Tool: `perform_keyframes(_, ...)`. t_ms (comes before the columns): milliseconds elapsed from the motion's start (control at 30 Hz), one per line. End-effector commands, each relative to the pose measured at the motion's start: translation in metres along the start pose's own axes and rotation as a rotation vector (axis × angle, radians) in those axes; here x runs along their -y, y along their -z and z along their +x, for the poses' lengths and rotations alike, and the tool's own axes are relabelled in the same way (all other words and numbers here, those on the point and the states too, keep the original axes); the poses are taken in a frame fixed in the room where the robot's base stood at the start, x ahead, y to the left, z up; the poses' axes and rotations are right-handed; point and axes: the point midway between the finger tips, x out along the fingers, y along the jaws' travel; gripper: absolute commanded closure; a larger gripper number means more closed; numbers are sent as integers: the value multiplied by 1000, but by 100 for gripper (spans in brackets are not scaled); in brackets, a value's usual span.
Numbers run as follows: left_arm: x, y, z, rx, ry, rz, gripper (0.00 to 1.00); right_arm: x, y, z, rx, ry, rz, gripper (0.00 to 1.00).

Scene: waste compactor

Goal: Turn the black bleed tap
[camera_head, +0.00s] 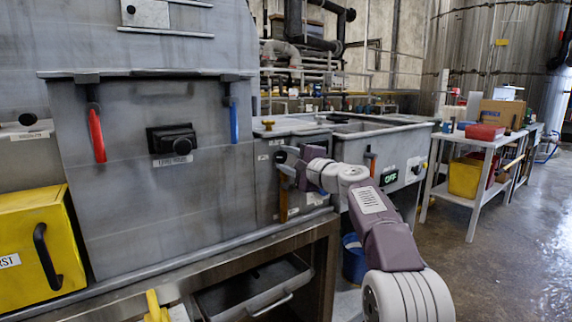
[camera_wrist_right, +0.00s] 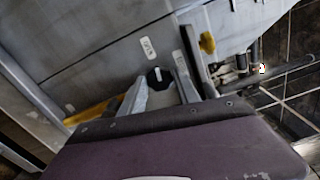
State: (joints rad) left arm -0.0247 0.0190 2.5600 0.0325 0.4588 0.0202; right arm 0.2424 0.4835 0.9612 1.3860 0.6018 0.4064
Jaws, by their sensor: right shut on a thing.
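The black bleed tap (camera_wrist_right: 158,77) is a dark round knob on the grey metal panel. It shows between the two fingers of my right gripper (camera_wrist_right: 160,92) in the wrist view, below a small white label. In the head view my right gripper (camera_head: 284,168) reaches the panel at the centre and is shut on the tap. The gripper and wrist hide most of the tap there, so its turn angle cannot be told.
An orange-yellow handle (camera_head: 283,203) hangs just below the gripper, and a yellow knob (camera_head: 268,124) sits above. Red (camera_head: 97,136) and blue (camera_head: 233,121) handles are on the large panel to the left. An open grey drawer (camera_head: 252,290) lies below. Floor is clear at right.

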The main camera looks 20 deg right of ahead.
Motion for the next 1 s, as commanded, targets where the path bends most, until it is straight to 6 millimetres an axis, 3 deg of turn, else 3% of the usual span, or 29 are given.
perform_keyframes(733, 0, 0, 5, 0, 0, 0, 100, -2, 0, 0, 2, -3, -79, 100)
perform_keyframes(767, 0, 0, 5, 0, 0, 0, 100, -2, 0, 0, 2, -3, -79, 57)
perform_keyframes(800, 0, 0, 5, 0, 0, 0, 100, -2, 0, 0, 2, -3, -79, 45)
perform_keyframes(833, 0, 0, 5, 0, 0, 0, 100, -2, 0, 0, 2, -3, -79, 42)
perform_keyframes(1000, 0, 0, 5, 0, 0, 0, 100, -1, 0, 0, 1, -2, -78, 42)
